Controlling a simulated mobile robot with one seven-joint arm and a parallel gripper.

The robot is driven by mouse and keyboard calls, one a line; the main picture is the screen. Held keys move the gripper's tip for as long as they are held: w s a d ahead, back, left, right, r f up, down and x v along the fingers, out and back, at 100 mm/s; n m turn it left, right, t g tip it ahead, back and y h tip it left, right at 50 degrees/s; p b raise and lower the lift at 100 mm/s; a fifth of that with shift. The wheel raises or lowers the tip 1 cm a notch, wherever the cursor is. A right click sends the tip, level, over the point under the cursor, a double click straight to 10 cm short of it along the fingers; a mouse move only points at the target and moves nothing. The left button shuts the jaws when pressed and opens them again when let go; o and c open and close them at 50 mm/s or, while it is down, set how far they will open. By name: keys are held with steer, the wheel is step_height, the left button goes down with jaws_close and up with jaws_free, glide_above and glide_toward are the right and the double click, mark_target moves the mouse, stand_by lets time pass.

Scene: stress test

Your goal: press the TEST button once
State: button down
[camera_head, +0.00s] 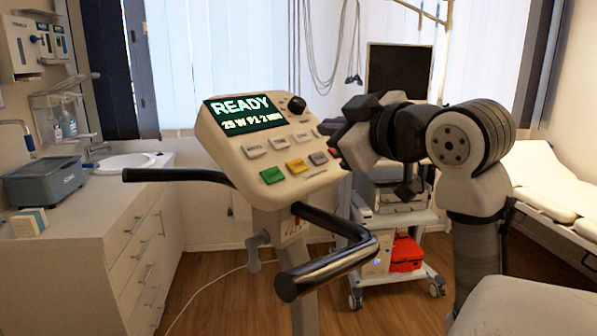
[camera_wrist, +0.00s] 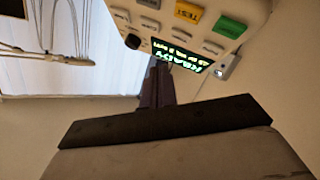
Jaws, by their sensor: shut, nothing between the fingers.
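The console (camera_head: 232,149) stands tilted on a post, with a lit screen (camera_head: 244,112) showing READY above a line of smaller text. The TEST button is the yellow one (camera_head: 297,165) in the lower button row, between a green button (camera_head: 272,175) and a grey one (camera_head: 318,158). In the wrist view the yellow TEST button (camera_wrist: 189,11) appears upside down at the top edge. My gripper (camera_head: 338,145) is shut and empty at the console's right side, right of and above the TEST button. It partly covers the right end of the lower row. I cannot tell its exact gap to the panel.
A black knob (camera_head: 296,104) sits right of the screen. Black handlebars (camera_head: 325,262) extend left and in front of the console. A counter with a sink (camera_head: 125,163) is at left. A cart with a red bag (camera_head: 406,254) and a couch (camera_head: 548,180) are at right.

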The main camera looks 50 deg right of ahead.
steer(key=shift+w+f+b, duration=0.75)
steer(key=shift+w+f, duration=0.25)
steer(key=shift+f, duration=0.25)
steer(key=shift+w+f+b, duration=0.75)
steer(key=shift+w+f, duration=0.2)
steer(key=shift+f, duration=0.3)
steer(key=shift+f, duration=0.1)
steer(key=shift+w+f, duration=0.25)
steer(key=shift+w, duration=0.05)
steer(key=shift+w+f+b, duration=0.2)
steer(key=shift+f+b, duration=0.1)
steer(key=shift+b, duration=0.05)
stand_by(0.8)
steer(key=shift+r, duration=0.1)
steer(key=shift+s+r+p, duration=0.45)
steer(key=shift+r+p, duration=0.05)
steer(key=shift+r, duration=0.1)
steer(key=shift+s+r+p, duration=0.75)
steer(key=shift+s+r, duration=0.05)
steer(key=shift+r, duration=0.15)
steer(key=shift+s+r+p, duration=0.75)
steer(key=shift+r, duration=0.2)
